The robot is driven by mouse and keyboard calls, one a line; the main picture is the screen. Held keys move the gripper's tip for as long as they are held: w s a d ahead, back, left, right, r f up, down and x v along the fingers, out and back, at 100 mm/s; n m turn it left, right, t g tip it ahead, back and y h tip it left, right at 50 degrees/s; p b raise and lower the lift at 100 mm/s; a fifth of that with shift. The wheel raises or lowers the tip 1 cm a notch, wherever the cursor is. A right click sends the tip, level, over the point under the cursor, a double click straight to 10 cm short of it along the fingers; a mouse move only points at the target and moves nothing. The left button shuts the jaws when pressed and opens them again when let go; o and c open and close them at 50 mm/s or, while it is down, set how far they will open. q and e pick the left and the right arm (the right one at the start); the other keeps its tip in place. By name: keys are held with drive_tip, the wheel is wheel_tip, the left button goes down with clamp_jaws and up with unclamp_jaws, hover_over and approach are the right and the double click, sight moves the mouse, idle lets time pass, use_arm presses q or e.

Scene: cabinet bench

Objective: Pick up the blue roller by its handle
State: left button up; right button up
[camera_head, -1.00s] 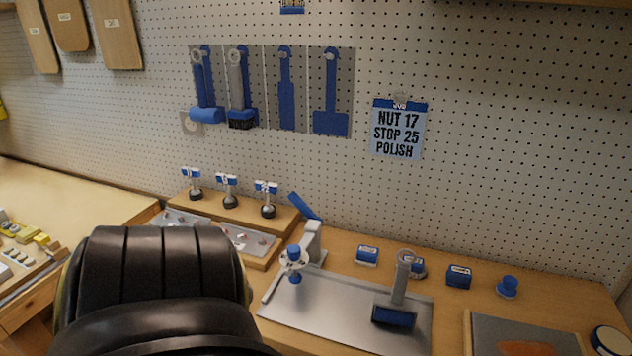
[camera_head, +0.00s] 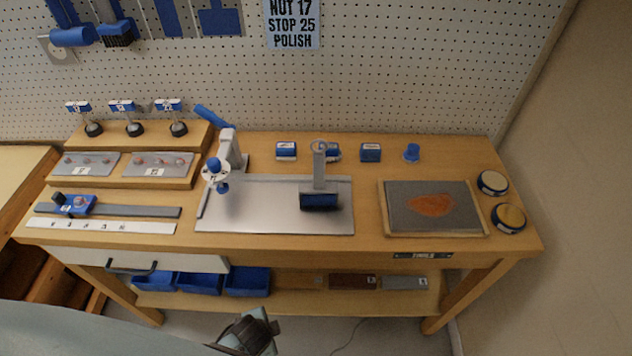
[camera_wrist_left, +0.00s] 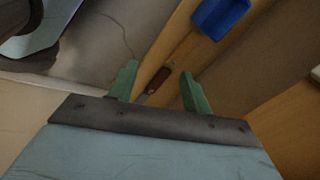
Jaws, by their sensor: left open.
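A blue roller (camera_head: 72,37) hangs on the pegboard at the upper left, its upper part cut off by the picture edge. A tool with a grey upright handle (camera_head: 319,170) and a dark blue head (camera_head: 319,201) rests on the metal plate on the bench; I cannot tell if its head is a roller. My left gripper (camera_head: 250,335) is at the bottom, in front of the bench and well away from both tools. In the left wrist view its green fingers (camera_wrist_left: 158,88) are apart with nothing between them. My right gripper is not in view.
The metal plate (camera_head: 270,215) also carries a clamp-like stand (camera_head: 218,170). A grey board with an orange patch (camera_head: 433,206) lies to the right, beside round tins (camera_head: 508,218). Blue bins (camera_head: 247,282) sit on the lower shelf. A drawer handle (camera_head: 132,268) sticks out at front left.

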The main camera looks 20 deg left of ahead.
use_arm(q)
drive_tip(key=w+d+r+m+t+y+p, duration=0.1)
drive_tip(key=w+r+m, duration=0.25)
drive_tip(key=r, duration=0.65)
drive_tip(key=w+d+r+m+t+p, duration=0.15)
drive_tip(key=w+r, duration=0.25)
drive_tip(key=r, duration=0.5)
drive_tip(key=w+d+r+m+t+y+p, duration=0.1)
drive_tip(key=w+r+m+p, duration=0.15)
drive_tip(key=r, duration=0.75)
drive_tip(key=m+t+y+b, duration=0.2)
drive_tip(key=m+t, duration=0.4)
drive_tip(key=m, duration=0.8)
approach(319, 170)
drive_tip(key=shift+g, duration=0.25)
drive_tip(key=x, duration=1.3)
drive_tip(key=shift+d+r, duration=0.1)
drive_tip(key=shift+r, duration=0.05)
clamp_jaws()
drive_tip(key=shift+r, duration=0.1)
